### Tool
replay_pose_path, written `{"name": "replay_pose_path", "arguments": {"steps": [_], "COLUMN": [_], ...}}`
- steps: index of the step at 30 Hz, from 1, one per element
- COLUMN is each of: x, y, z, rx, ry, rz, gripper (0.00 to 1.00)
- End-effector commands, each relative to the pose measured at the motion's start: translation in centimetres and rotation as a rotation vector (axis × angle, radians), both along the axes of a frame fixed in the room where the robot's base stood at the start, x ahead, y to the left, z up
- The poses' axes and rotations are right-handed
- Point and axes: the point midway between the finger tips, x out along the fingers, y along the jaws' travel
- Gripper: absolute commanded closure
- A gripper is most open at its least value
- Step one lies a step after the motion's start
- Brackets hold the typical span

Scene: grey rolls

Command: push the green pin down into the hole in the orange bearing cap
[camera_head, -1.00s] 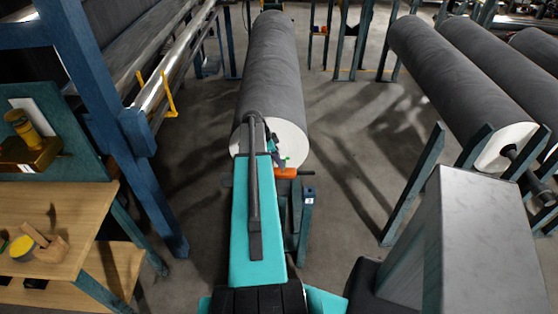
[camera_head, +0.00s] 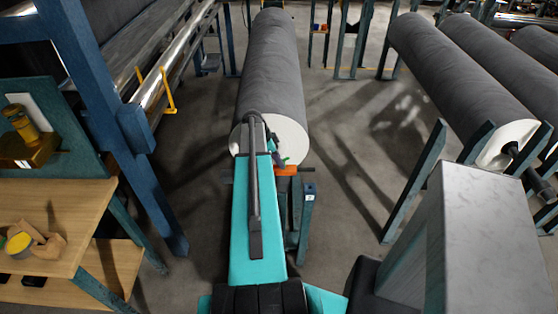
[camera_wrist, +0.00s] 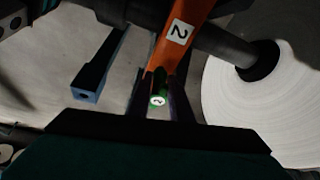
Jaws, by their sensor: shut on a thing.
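The orange bearing cap (camera_wrist: 182,22), with a white label marked 2, reaches down from the top middle of the wrist view. It also shows in the head view (camera_head: 288,169) below the near end of the grey roll. My gripper (camera_wrist: 162,94) is shut on the green pin (camera_wrist: 158,100), whose pale marked end faces the wrist camera. The pin stands at the lower end of the visible orange part. The hole is hidden behind the pin and fingers, so I cannot tell whether the pin's far end is in it. In the head view the pin and fingertips are small beside my arm.
The large grey roll (camera_head: 269,70) lies straight ahead, its white end near my gripper. A blue stand post (camera_head: 307,215) is just right of the cap. A workbench (camera_head: 50,215) is at left; more grey rolls (camera_head: 455,75) rest at right. Floor between is clear.

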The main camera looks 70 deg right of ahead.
Motion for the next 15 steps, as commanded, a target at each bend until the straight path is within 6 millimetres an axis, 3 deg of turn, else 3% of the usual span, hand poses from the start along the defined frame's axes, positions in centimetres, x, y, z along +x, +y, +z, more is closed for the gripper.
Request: {"name": "replay_pose_path", "arguments": {"steps": [15], "x": [0.0], "y": [-0.01], "z": [-1.04], "rx": [0.0], "ry": [0.0], "rz": [0.0], "gripper": [1.0]}}
